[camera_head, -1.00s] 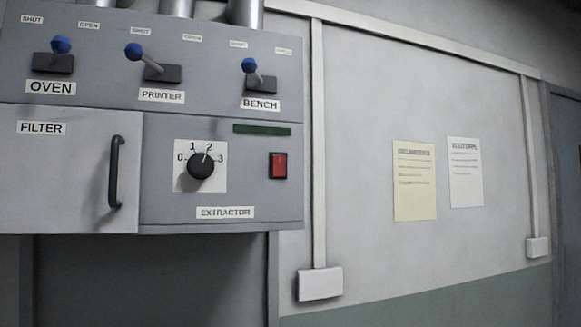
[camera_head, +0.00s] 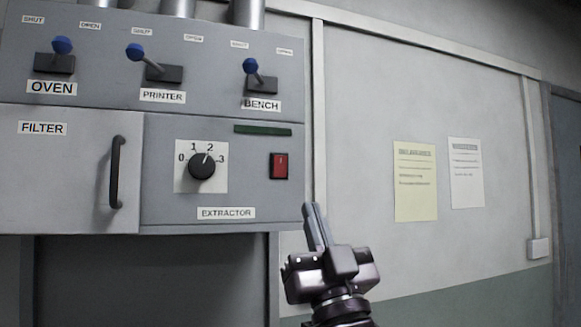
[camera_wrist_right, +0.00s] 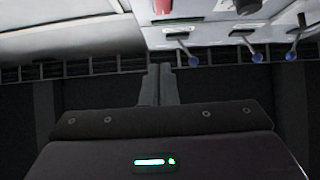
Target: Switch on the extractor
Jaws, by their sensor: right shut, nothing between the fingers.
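The extractor panel (camera_head: 250,200) is the lower right part of a grey wall cabinet in the head view. It carries a red rocker switch (camera_head: 279,166), a black knob (camera_head: 202,166) on a white dial marked 0 to 3, and a dark green strip (camera_head: 262,129). The knob's pointer is near 2. My right gripper (camera_head: 314,208) is shut and empty, below and right of the red switch and apart from it. In the right wrist view the shut fingers (camera_wrist_right: 158,84) point toward the panel, and the red switch (camera_wrist_right: 163,6) shows at the top. My left gripper is not in view.
Blue-tipped levers for oven (camera_head: 61,46), printer (camera_head: 135,52) and bench (camera_head: 250,66) stick out above the panel. A filter door with a black handle (camera_head: 116,172) is on the left. Two paper notices (camera_head: 414,181) hang on the wall at right, where there is free room.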

